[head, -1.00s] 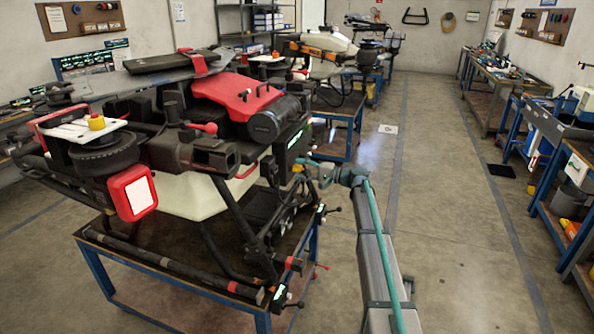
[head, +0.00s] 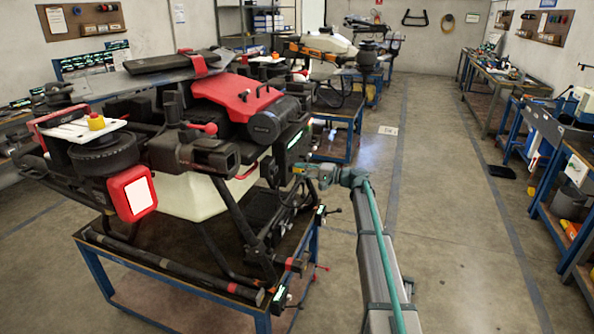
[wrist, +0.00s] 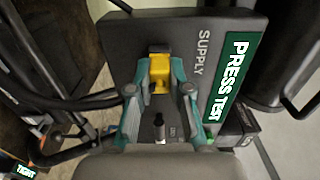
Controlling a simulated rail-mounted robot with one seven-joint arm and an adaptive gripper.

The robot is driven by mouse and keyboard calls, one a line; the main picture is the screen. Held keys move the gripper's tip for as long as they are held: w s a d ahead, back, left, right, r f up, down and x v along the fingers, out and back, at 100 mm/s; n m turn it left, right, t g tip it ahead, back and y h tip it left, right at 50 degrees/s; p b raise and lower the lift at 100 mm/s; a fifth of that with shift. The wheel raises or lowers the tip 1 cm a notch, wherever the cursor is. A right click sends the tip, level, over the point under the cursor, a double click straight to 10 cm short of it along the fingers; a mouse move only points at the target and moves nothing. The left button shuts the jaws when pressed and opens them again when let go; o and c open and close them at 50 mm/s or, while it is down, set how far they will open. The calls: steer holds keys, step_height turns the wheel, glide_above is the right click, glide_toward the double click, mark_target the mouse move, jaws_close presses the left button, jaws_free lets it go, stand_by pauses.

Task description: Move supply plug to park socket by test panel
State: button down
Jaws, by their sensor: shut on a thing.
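The supply plug (wrist: 159,78) is a yellow block between the teal fingertips of my gripper (wrist: 160,72) in the wrist view. The gripper is shut on it, in front of the dark grey test panel (wrist: 205,28) marked SUPPLY and PRESS TEST. A dark piece shows at the plug's far end. I cannot tell whether the plug is seated or pulled clear. A small dark fitting with a pale tip (wrist: 159,122) shows nearer, between the fingers; its label is partly hidden.
The red and black spray drone (head: 225,120) stands on a blue-framed bench (head: 170,290). Its landing legs and dark hoses (wrist: 75,102) are close to the gripper's left. A dark tube (wrist: 273,50) is at the right of the wrist view.

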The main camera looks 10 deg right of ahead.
steer(key=shift+d, duration=0.1)
steer(key=shift+b+v, duration=0.7)
steer(key=shift+v, duration=2.2)
steer(key=shift+s, duration=0.1)
